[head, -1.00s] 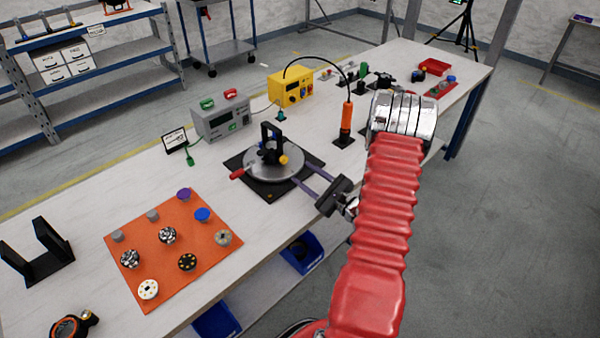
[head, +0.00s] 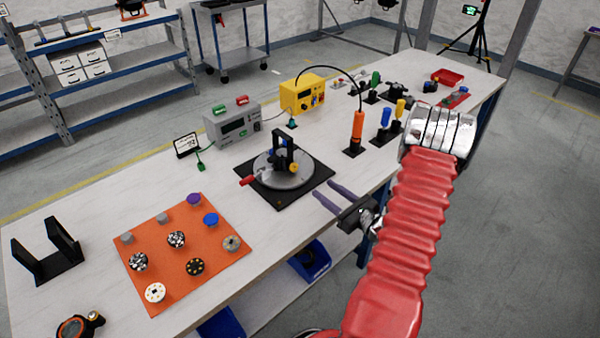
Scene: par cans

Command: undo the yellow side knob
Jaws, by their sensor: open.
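The yellow side knob (head: 294,167) is small and round. It sits on the right side of the black bracket (head: 284,146) on a round silver turntable (head: 270,175), which stands on a black base plate. A red handle (head: 247,181) sticks out at the turntable's left. My gripper (head: 331,196) is open, its two long dark fingers pointing left and up toward the turntable. It is empty, to the right of and nearer than the knob, apart from it, by the base plate's right corner. The knob is in plain view between no fingers.
An orange mat (head: 170,283) with several discs and knobs lies to the left. A grey power unit (head: 232,124) and a yellow unit (head: 302,93) stand behind. An orange upright tool (head: 358,126) with a cable stands to the right. Blue bins (head: 311,259) sit below the table's front edge.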

